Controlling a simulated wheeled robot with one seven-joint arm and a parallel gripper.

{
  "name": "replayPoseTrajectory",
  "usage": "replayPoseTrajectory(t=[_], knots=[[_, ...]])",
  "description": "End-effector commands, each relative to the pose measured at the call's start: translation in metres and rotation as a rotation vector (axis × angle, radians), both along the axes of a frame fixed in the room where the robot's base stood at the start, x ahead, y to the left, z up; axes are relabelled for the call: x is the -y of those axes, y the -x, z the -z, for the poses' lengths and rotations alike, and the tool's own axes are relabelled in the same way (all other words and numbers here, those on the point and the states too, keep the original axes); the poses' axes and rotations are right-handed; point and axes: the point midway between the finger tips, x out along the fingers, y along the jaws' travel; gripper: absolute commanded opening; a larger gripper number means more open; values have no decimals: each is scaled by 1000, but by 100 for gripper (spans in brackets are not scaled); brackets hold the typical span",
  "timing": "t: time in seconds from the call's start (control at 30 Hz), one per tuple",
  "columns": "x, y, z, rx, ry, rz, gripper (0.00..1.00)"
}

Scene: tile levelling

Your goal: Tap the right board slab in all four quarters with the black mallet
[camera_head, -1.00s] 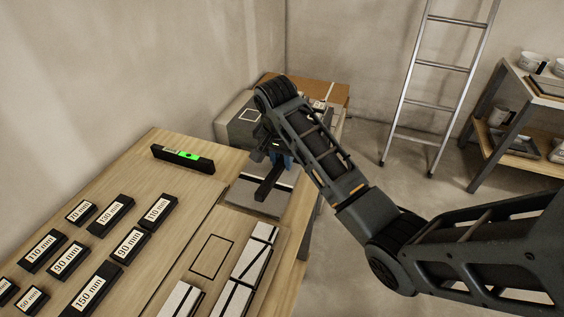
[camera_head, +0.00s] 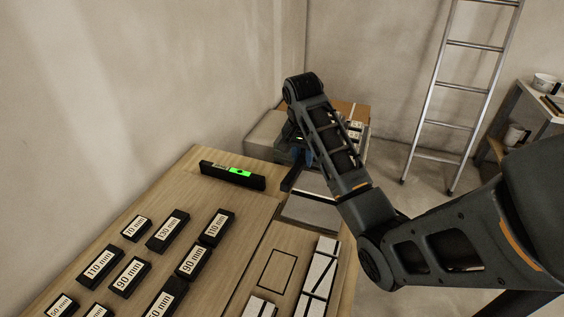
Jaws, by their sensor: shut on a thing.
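A flat grey slab (camera_head: 309,213) lies near the far right edge of the wooden table, with a pale strip crossing it. My forearm covers part of its right side, and I cannot tell for certain which board slab it is. My gripper (camera_head: 302,158) is beyond the slab, partly hidden by my arm, and is shut on the black mallet. The dark mallet (camera_head: 290,180) points down toward the slab's far left corner. I cannot tell whether it touches the slab.
A black level with a green window (camera_head: 232,175) lies at the table's far edge. Black labelled blocks (camera_head: 168,231) cover the left of the table (camera_head: 228,272). Pale tiles with black lines (camera_head: 319,272) lie near its right edge. A ladder (camera_head: 446,120) and shelf (camera_head: 512,120) stand right.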

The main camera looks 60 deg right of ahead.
Motion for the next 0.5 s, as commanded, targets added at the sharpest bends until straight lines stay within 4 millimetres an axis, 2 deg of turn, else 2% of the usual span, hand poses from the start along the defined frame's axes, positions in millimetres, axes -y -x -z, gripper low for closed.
replayPoseTrajectory(t=[0.17,0.5], knots=[[1,2,10,-1,0,3,0],[1,2,53,-1,0,3,0]])
